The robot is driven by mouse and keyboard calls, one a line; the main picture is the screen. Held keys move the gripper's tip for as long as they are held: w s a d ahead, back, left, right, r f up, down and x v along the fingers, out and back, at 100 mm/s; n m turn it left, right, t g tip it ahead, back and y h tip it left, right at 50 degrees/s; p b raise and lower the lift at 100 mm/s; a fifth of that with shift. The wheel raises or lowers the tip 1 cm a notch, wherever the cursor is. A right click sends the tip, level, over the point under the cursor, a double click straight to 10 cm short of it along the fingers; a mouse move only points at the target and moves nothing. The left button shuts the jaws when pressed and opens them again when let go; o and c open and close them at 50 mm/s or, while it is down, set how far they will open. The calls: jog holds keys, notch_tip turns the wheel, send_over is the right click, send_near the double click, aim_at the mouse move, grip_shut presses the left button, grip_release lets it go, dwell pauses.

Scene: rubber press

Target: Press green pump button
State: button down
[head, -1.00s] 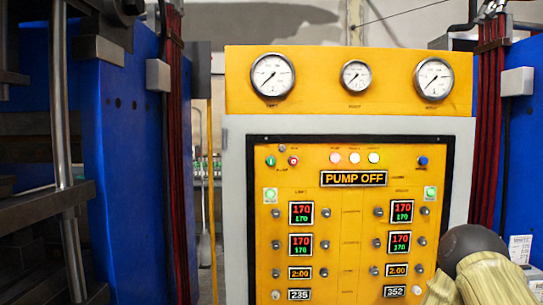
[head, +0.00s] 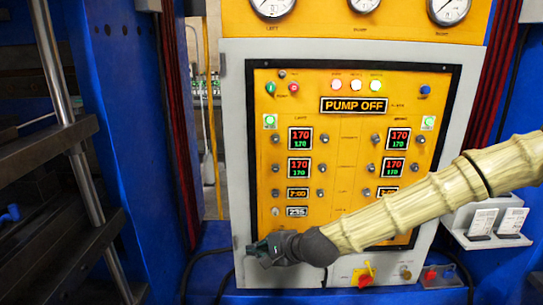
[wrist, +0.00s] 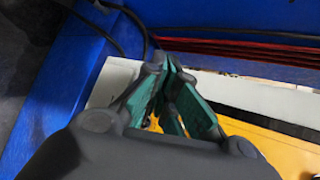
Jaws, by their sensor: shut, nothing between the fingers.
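The green pump button (head: 270,87) is a small round button at the upper left of the yellow control panel (head: 330,141), next to a red button (head: 294,88). The display (head: 354,105) reads PUMP OFF. My gripper (head: 254,251) is shut and empty at the panel's lower left edge, well below the green button. In the wrist view my gripper (wrist: 160,62) shows its teal finger pads together over the white frame edge. The green button does not show in the wrist view. My arm covers the lower right of the panel.
Blue press columns stand on both sides, with dark red cables beside the cabinet. A red and yellow switch (head: 363,275) sits at the cabinet's bottom. A white holder with cards (head: 497,221) is at the right. The upper panel is clear of my arm.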

aim_at(271, 87)
jog(key=w+d+r+m+t+y+p, duration=0.1)
jog(key=w+r+m+t+y+p, duration=0.1)
jog(key=r, duration=1.8)
jog(key=w+d+r+m+t+y+p, duration=0.1)
jog(key=w+r, duration=0.3)
jog(key=r, duration=1.7)
jog(key=shift+w+d+m+t+y+p, duration=0.2)
jog(key=shift+d+m+t+y+p, duration=0.2)
jog(key=shift+d+m+t+p, duration=0.35)
jog(key=shift+w, duration=0.15)
jog(key=shift+w+f+p, duration=0.1)
jog(key=shift+w+p, duration=0.2)
jog(key=shift+w, duration=3.95)
jog(key=shift+w, duration=0.1)
jog(key=shift+w, duration=0.3)
